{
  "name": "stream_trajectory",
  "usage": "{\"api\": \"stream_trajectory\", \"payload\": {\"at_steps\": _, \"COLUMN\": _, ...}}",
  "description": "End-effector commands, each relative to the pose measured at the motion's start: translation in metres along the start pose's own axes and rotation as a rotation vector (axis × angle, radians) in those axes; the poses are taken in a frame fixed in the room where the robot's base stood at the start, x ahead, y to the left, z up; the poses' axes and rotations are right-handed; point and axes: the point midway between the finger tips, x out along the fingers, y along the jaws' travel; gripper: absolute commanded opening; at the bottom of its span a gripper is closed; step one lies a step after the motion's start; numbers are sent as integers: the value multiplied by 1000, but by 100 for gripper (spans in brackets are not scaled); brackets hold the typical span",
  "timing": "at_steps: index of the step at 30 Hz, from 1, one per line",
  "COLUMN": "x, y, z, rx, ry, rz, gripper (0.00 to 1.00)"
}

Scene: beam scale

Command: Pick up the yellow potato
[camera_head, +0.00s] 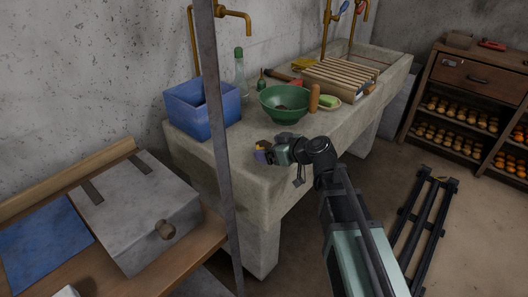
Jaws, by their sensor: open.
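My gripper (264,154) is at the end of my arm, low over the front left part of the stone sink counter (210,156). It points left and is small in the picture. Its jaws are open. A small yellow-brown patch and a purple patch show at its tip; I cannot tell whether either is a potato or part of the gripper. No yellow potato can be made out for certain. Several round yellow-brown items (445,107) lie on the shelves of the wooden rack at the right, far from my gripper.
A blue bin (203,108), a green bowl (285,103), a green bottle (239,71) and a slatted wooden rack (341,76) stand on the counter. A grey post (218,130) crosses the view. A metal box (135,205) sits on the wooden bench at left.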

Motion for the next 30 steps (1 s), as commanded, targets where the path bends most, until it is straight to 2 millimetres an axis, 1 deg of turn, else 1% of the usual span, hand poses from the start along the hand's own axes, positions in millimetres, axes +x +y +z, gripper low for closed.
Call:
{"api": "stream_trajectory", "payload": {"at_steps": 1, "x": 13, "y": 2, "z": 3, "rx": -1, "ry": 0, "rz": -1, "gripper": 92}}
{"api": "stream_trajectory", "payload": {"at_steps": 3, "x": 22, "y": 1, "z": 2, "rx": 0, "ry": 0, "rz": -2, "gripper": 92}}
{"api": "stream_trajectory", "payload": {"at_steps": 9, "x": 22, "y": 0, "z": 0, "rx": 1, "ry": 0, "rz": 0, "gripper": 92}}
{"api": "stream_trajectory", "payload": {"at_steps": 11, "x": 22, "y": 0, "z": 0, "rx": 1, "ry": 0, "rz": 0, "gripper": 84}}
{"api": "stream_trajectory", "payload": {"at_steps": 18, "x": 22, "y": 0, "z": 0, "rx": 1, "ry": 0, "rz": 0, "gripper": 47}}
{"api": "stream_trajectory", "payload": {"at_steps": 19, "x": 22, "y": 0, "z": 0, "rx": 1, "ry": 0, "rz": 0, "gripper": 43}}
{"api": "stream_trajectory", "payload": {"at_steps": 20, "x": 22, "y": 0, "z": 0, "rx": 1, "ry": 0, "rz": 0, "gripper": 40}}
{"api": "stream_trajectory", "payload": {"at_steps": 26, "x": 21, "y": 0, "z": 0, "rx": 1, "ry": 0, "rz": 0, "gripper": 40}}
{"api": "stream_trajectory", "payload": {"at_steps": 30, "x": 19, "y": 0, "z": -5, "rx": 1, "ry": 0, "rz": 0, "gripper": 40}}
